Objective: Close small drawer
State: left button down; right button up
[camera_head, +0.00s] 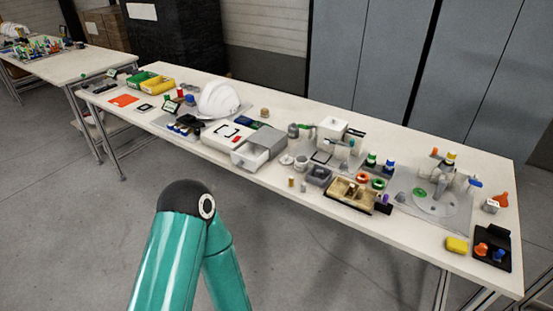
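The small drawer (246,157) is a light grey front and box on the long white table. It appears pulled out toward the table's front edge from a white and grey cabinet unit (265,141). How far it is out is hard to tell at this size. One of my teal arms rises at the bottom, with a dark elbow joint, in front of the table and below the drawer. Neither gripper shows in the head view.
A white helmet shell (218,99) stands behind and left of the drawer. Small round parts (287,160) and a grey tray (318,175) sit to its right. A wooden tray (352,193) lies farther right. Yellow and green bins (150,83) stand far left. The floor in front is clear.

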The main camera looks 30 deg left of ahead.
aim_at(251, 157)
jog(key=i, duration=0.9)
jog(key=u, duration=0.45)
